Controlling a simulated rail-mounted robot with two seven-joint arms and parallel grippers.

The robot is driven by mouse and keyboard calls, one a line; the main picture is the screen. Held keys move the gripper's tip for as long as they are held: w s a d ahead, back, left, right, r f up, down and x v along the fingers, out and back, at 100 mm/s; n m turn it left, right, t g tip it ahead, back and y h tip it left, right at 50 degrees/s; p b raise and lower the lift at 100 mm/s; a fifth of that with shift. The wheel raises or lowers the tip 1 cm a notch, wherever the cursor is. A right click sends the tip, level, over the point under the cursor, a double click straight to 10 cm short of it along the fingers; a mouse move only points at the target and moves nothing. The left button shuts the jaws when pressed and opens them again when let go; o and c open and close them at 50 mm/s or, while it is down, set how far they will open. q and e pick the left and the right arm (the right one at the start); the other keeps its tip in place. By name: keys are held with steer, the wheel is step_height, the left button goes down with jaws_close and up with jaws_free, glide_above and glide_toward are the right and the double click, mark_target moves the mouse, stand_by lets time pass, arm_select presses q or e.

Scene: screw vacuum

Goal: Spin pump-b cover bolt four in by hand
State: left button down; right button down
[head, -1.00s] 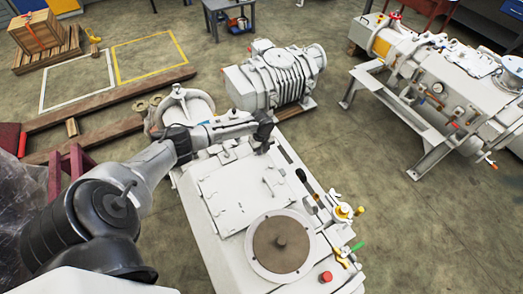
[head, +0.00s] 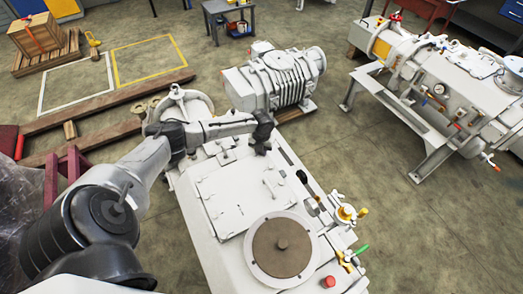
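A pale grey pump (head: 232,255) stands below me, with a flat rectangular cover plate (head: 226,196) on top and a round brown disc (head: 282,248) in a white ring nearer me. I cannot tell whether this is pump-b. My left arm reaches in from the left across the pump's far end. My dark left gripper (head: 261,146) points down over the top, just beyond the cover plate's far right corner. Its fingers are too small to show whether they are open or hold anything. No single cover bolt can be made out. My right gripper is not in view.
A ribbed grey pump (head: 275,80) stands just beyond. Another machine (head: 450,95) on a frame is at the right. Valves with yellow, green and red parts (head: 345,213) line the near pump's right side. Timber beams (head: 100,105) lie at left. The floor at right is open.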

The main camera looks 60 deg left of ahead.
arm_select(q)
steer(key=shift+r, duration=0.1)
stand_by(0.5)
steer(key=c, duration=1)
jaws_free()
steer(key=shift+r, duration=0.45)
step_height(320, 180, up, 13)
steer(key=shift+f, duration=0.1)
